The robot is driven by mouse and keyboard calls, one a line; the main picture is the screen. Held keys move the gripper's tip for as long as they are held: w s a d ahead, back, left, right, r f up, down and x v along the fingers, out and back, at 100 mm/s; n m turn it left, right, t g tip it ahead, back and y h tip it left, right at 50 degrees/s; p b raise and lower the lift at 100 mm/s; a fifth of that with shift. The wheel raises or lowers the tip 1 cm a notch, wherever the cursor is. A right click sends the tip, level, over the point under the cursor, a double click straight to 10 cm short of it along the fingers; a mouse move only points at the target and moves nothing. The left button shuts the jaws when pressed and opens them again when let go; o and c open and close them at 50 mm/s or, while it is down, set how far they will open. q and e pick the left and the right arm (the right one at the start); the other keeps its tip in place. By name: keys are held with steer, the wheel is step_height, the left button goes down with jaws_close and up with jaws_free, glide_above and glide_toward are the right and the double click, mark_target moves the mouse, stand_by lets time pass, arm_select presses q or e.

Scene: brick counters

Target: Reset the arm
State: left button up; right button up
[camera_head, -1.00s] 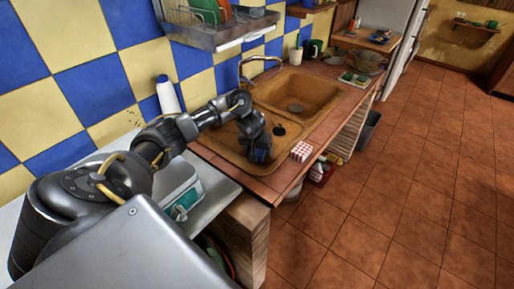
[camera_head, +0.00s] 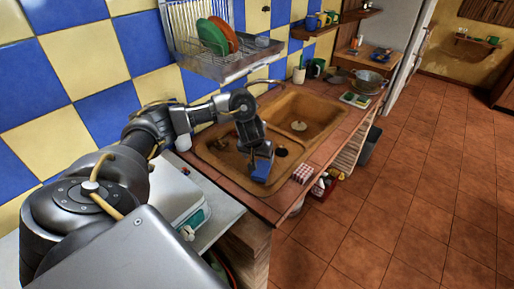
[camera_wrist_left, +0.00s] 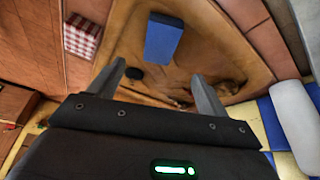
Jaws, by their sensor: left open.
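My left arm reaches in from the left over the brown sink (camera_head: 213,158). My left gripper (camera_head: 258,152) points down into the near basin; in the left wrist view its two fingers (camera_wrist_left: 158,72) are spread apart with nothing between them. A blue block-like object (camera_head: 261,171) shows just below the gripper, and in the left wrist view (camera_wrist_left: 163,38) it lies beyond the fingertips, apart from them. My right gripper is not in view.
A red-and-white checked box (camera_head: 303,173) stands on the counter's front edge. A faucet (camera_head: 262,83) rises behind the sink. A dish rack with plates (camera_head: 212,38) hangs on the tiled wall above. A white appliance (camera_head: 180,200) sits beneath my arm. The floor at right is clear.

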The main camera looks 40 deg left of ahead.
arm_select(q)
steer(key=shift+s+d+r, duration=0.1)
steer(key=shift+s+r, duration=0.15)
steer(key=shift+r, duration=0.25)
steer(key=shift+d+f, duration=0.1)
